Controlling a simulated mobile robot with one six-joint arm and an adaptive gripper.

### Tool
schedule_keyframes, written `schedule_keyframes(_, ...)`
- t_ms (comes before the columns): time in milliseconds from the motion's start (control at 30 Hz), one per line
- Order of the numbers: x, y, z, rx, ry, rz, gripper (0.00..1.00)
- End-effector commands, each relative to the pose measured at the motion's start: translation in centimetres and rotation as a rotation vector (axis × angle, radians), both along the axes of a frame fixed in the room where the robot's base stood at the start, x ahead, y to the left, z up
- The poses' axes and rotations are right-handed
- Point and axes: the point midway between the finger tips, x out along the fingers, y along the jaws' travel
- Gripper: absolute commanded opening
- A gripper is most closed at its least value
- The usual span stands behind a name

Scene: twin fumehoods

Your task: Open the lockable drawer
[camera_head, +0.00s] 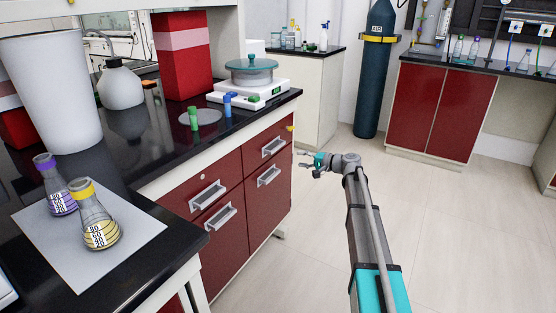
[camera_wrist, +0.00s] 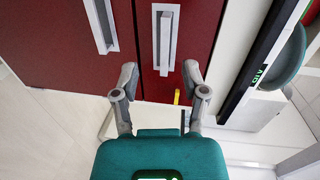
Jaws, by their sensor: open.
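The red cabinet under the black counter has a shut upper right drawer with a grey bar handle (camera_head: 273,148). A small yellow piece (camera_head: 290,128), perhaps a key, sits by its upper right corner. The handle (camera_wrist: 166,40) and yellow piece (camera_wrist: 177,97) also show in the wrist view. My gripper (camera_head: 304,161) is open and empty, to the right of the drawer front and apart from it. In the wrist view my gripper (camera_wrist: 160,72) has its fingers to either side of the handle's near end, with no contact visible. The lower right drawer handle (camera_head: 268,176) is below.
Two left drawers with handles (camera_head: 207,196) are shut; the upper one has a small round lock-like spot (camera_head: 203,176). A balance (camera_head: 250,92) stands on the counter (camera_head: 150,120) above. The pale floor (camera_head: 450,230) to the right is clear.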

Motion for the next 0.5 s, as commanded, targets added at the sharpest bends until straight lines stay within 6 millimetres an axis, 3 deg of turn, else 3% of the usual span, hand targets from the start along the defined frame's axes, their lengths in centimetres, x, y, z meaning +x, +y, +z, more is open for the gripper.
schedule_keyframes(33, 1.2, -0.7, -1.2, 0.03, -0.007, -0.012, 0.57)
schedule_keyframes(200, 3.2, -2.1, -1.4, 0.112, -0.026, -0.046, 0.57)
schedule_keyframes(500, 3.9, -2.8, -1.1, 0.151, -0.035, -0.062, 0.57)
